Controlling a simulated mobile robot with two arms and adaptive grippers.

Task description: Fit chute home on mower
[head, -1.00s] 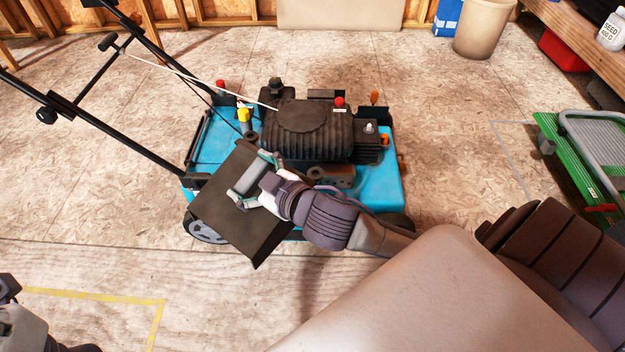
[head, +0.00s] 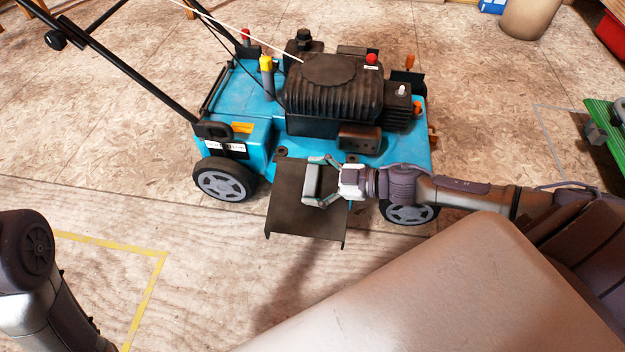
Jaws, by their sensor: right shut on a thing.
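The blue mower (head: 250,100) with its black engine stands on the wood floor, handle to the upper left. The black chute (head: 305,220) is at the mower's near side, between its two near wheels, sloping down toward me. Its upper edge lies close against the mower's side; I cannot tell whether it is seated there. My right gripper (head: 318,183) comes in from the right and is shut on the chute's raised grip. Of my left arm, only links show at the lower left; its gripper is out of frame.
Yellow tape (head: 148,290) marks the floor at the lower left. A green item (head: 607,135) lies at the right edge. A beige bin (head: 535,15) stands at the back right. Floor left of the mower is clear.

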